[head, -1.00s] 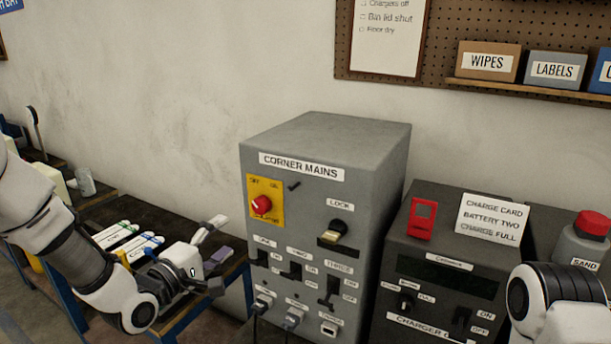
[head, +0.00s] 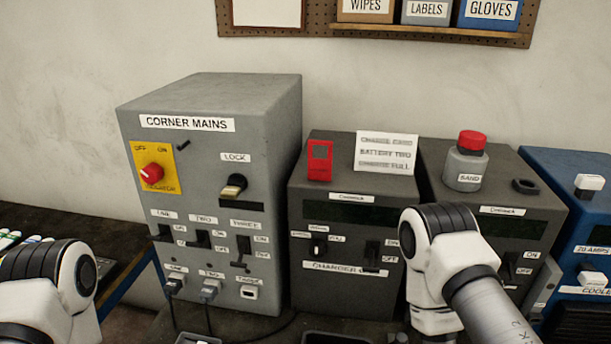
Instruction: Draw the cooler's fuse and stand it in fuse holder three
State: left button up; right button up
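The blue cooler unit (head: 545,165) is cut off by the right edge; its visible label reads "COOL". A white block (head: 589,183) sits on its upper face. Another white block (head: 592,276) is on its front, below a "20 AMPS" label (head: 580,248). I cannot tell for certain which block is the fuse. No fuse holder three can be made out. My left arm shows at the lower left and my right arm stands in front of the charger units, left of the cooler. Neither gripper's fingers are in view.
The grey corner mains box (head: 215,105) stands at left centre, with a red switch (head: 151,173) and cables. Beside it are two dark charger units, one with a red tag (head: 320,160) and card (head: 386,152), the other with a red-capped sand pot (head: 466,162).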

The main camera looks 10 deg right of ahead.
aim_at(592, 279)
jog(key=z, duration=1.9)
